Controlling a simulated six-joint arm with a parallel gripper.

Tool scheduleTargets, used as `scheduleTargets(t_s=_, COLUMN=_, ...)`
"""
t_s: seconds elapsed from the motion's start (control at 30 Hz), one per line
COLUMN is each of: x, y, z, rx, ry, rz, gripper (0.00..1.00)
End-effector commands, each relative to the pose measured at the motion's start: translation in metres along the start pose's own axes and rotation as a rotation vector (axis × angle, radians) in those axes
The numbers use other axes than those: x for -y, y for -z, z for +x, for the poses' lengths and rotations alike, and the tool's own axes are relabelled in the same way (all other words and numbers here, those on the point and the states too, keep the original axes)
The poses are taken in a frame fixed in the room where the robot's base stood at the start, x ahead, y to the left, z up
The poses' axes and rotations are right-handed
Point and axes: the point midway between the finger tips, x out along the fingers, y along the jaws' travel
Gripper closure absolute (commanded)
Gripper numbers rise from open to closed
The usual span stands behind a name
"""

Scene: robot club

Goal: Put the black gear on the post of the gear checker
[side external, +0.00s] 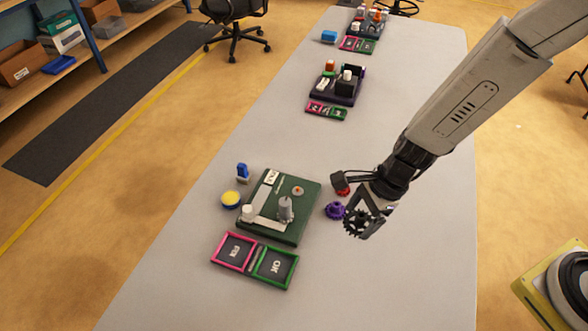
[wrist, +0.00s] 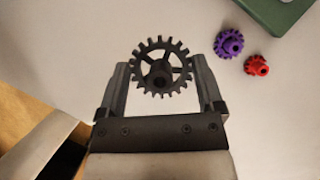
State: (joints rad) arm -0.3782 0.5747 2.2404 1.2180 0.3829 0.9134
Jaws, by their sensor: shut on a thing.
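My gripper (side external: 366,212) is shut on the black gear (side external: 359,224) and holds it above the table, to the right of the gear checker. In the wrist view the black gear (wrist: 160,57) sits between the two fingers (wrist: 160,78), with its hub toward the camera. The gear checker is a dark green board (side external: 300,187) with a grey upright post (side external: 286,208) near its front right part. In the wrist view only a corner of the green board (wrist: 285,12) shows at the top right, and the post is out of view.
A purple gear (side external: 335,210) and a red gear (wrist: 257,65) lie on the table between the board and my gripper. A pink tray (side external: 233,252) and a green tray (side external: 275,266) lie in front of the board. A yellow round thing (side external: 230,199) and a blue thing (side external: 242,173) stand left.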

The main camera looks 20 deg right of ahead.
Motion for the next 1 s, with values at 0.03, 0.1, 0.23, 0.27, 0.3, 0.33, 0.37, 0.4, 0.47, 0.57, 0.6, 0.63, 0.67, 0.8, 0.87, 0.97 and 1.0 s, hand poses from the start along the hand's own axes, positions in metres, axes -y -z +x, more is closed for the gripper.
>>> scheduleTargets(t_s=0.03, x=0.012, y=-0.004, z=0.004, rx=0.001, ry=0.006, rz=0.017, gripper=0.7)
scheduleTargets(t_s=0.1, x=0.027, y=-0.01, z=0.008, rx=0.002, ry=0.015, rz=0.043, gripper=0.7)
scheduleTargets(t_s=0.23, x=0.054, y=-0.019, z=0.016, rx=0.001, ry=0.034, rz=0.093, gripper=0.7)
scheduleTargets(t_s=0.27, x=0.061, y=-0.021, z=0.017, rx=0.001, ry=0.039, rz=0.105, gripper=0.7)
scheduleTargets(t_s=0.3, x=0.069, y=-0.024, z=0.02, rx=0.0, ry=0.045, rz=0.12, gripper=0.7)
scheduleTargets(t_s=0.33, x=0.076, y=-0.026, z=0.021, rx=0.0, ry=0.05, rz=0.131, gripper=0.7)
scheduleTargets(t_s=0.37, x=0.082, y=-0.027, z=0.023, rx=-0.001, ry=0.055, rz=0.143, gripper=0.7)
scheduleTargets(t_s=0.4, x=0.09, y=-0.03, z=0.025, rx=-0.001, ry=0.062, rz=0.16, gripper=0.7)
scheduleTargets(t_s=0.47, x=0.102, y=-0.033, z=0.028, rx=-0.002, ry=0.072, rz=0.183, gripper=0.7)
scheduleTargets(t_s=0.57, x=0.123, y=-0.039, z=0.033, rx=-0.004, ry=0.092, rz=0.223, gripper=0.7)
scheduleTargets(t_s=0.6, x=0.131, y=-0.041, z=0.036, rx=-0.005, ry=0.099, rz=0.24, gripper=0.7)
scheduleTargets(t_s=0.63, x=0.136, y=-0.042, z=0.037, rx=-0.005, ry=0.106, rz=0.252, gripper=0.7)
scheduleTargets(t_s=0.67, x=0.142, y=-0.044, z=0.038, rx=-0.006, ry=0.112, rz=0.263, gripper=0.7)
scheduleTargets(t_s=0.8, x=0.164, y=-0.049, z=0.043, rx=-0.007, ry=0.139, rz=0.312, gripper=0.7)
scheduleTargets(t_s=0.87, x=0.171, y=-0.05, z=0.044, rx=-0.008, ry=0.148, rz=0.328, gripper=0.7)
scheduleTargets(t_s=0.97, x=0.18, y=-0.052, z=0.046, rx=-0.008, ry=0.16, rz=0.35, gripper=0.7)
scheduleTargets(t_s=1.0, x=0.182, y=-0.052, z=0.046, rx=-0.008, ry=0.163, rz=0.355, gripper=0.7)
